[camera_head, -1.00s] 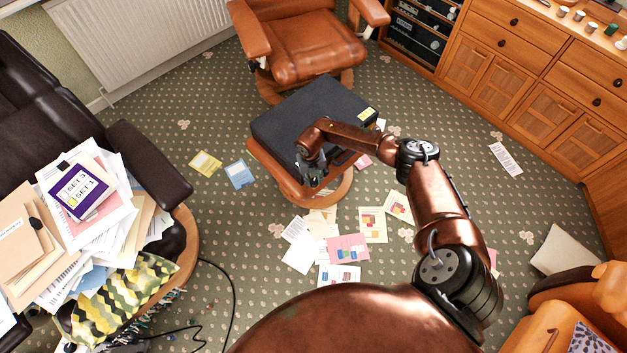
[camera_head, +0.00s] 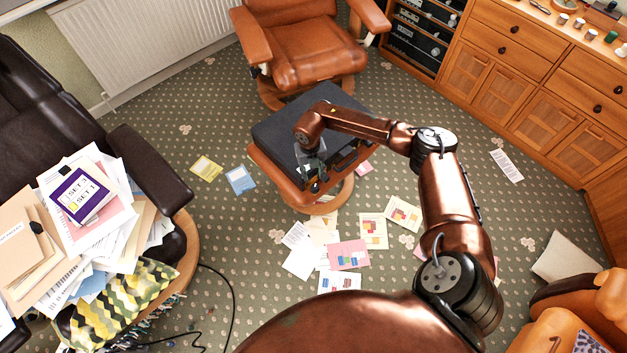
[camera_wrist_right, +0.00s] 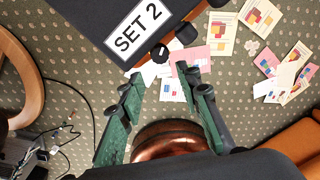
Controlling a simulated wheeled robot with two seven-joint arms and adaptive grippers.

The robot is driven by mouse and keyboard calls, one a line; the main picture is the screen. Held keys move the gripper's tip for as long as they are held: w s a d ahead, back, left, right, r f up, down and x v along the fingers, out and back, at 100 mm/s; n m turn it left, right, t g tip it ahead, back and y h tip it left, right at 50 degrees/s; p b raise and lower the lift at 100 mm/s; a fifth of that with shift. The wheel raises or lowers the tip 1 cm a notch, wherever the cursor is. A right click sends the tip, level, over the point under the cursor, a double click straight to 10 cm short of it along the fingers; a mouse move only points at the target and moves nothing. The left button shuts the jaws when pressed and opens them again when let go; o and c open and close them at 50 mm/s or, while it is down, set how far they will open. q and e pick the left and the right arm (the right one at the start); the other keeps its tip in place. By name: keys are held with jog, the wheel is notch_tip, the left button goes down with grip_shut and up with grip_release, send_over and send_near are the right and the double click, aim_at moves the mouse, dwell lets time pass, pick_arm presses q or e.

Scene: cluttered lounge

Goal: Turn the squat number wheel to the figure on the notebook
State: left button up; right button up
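A dark case (camera_head: 285,125) lies on the wooden footstool. In the right wrist view, the case (camera_wrist_right: 72,12) carries a white label (camera_wrist_right: 138,28) reading "SET 2". Black knobs stick out along its edge: one with a white mark (camera_wrist_right: 160,53), a cylindrical one (camera_wrist_right: 187,33) and another cut off at the top. I cannot tell which is the squat wheel. A purple notebook (camera_head: 68,207) with a white "SET" label lies on papers at left; its figures are too small to read surely. My right gripper (camera_head: 316,185) is open and empty at the case's front edge, its fingers (camera_wrist_right: 160,75) short of the marked knob.
The footstool (camera_head: 268,172) stands before a brown leather armchair (camera_head: 310,55). Loose papers (camera_head: 347,254) lie on the carpet in front. A dark sofa (camera_head: 150,165) with paper piles is at left, wooden cabinets (camera_head: 540,85) at right. A black cable (camera_head: 232,300) runs across the floor.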

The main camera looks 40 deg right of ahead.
jog(key=shift+r, duration=1)
